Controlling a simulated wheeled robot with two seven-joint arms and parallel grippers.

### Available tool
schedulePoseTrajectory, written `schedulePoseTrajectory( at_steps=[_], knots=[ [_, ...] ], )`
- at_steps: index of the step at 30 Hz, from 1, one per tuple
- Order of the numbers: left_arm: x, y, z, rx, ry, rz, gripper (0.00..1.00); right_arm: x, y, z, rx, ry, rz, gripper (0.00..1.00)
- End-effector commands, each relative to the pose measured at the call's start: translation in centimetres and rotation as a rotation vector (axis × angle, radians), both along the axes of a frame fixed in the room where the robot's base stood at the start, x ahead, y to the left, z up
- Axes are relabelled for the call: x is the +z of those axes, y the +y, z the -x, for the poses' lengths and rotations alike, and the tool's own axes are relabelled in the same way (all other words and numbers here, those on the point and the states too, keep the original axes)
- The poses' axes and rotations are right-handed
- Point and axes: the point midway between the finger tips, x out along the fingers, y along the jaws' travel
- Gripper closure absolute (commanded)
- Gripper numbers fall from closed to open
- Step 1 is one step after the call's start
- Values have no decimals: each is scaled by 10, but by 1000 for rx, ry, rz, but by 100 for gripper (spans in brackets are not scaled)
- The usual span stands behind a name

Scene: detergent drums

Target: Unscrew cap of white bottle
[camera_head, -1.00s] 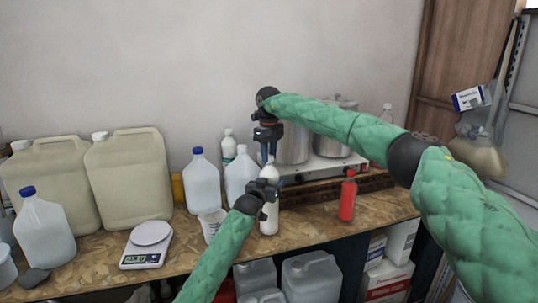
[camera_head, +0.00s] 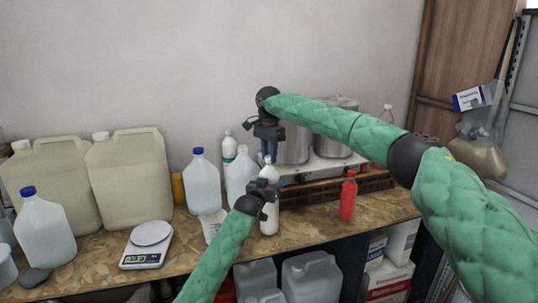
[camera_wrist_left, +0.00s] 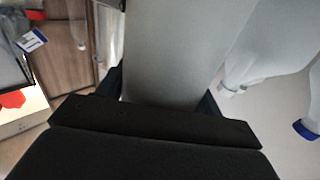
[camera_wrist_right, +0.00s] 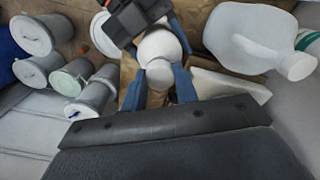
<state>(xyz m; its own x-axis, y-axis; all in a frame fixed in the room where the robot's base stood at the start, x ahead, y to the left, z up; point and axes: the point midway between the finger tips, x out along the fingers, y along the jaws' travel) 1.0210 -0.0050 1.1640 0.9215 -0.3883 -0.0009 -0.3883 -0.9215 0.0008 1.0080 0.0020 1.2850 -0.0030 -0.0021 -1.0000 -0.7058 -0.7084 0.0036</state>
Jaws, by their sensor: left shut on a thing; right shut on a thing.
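The white bottle (camera_head: 269,215) stands upright near the front of the wooden bench in the head view. Its body fills the middle of the left wrist view (camera_wrist_left: 178,50). My left gripper (camera_head: 268,190) is shut on the bottle's body from the front. My right gripper (camera_head: 268,152) comes down from above and is shut at the bottle's top. In the right wrist view its blue fingers (camera_wrist_right: 159,80) press both sides of the bottle's cap (camera_wrist_right: 158,75), with the white shoulder (camera_wrist_right: 160,46) beyond. The fingers and arm partly hide the cap in the head view.
A red bottle (camera_head: 348,198) stands to the right, before a hot plate (camera_head: 315,168) with steel pots. Translucent jugs (camera_head: 202,182) and a measuring cup (camera_head: 211,226) are close on the left. A scale (camera_head: 147,245) and large canisters (camera_head: 130,180) stand farther left.

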Motion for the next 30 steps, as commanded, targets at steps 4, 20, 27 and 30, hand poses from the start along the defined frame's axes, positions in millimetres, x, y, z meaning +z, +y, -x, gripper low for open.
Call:
schedulePoseTrajectory(
  at_steps=[4, 20, 27, 30],
  knots=[
    [0, -2, 1, -3, -2, 0, 98, 1, -3, -2, 208, -5, 1, 98],
    [0, -2, 2, -3, -1, -1, 98, 1, -4, -2, 738, -5, 0, 98],
    [0, -2, 2, -3, -1, -1, 98, 1, -3, -2, 741, -5, 0, 98],
    [0, -2, 2, -3, -1, -1, 98, 1, -3, -2, 740, -4, 1, 57]
  ],
)
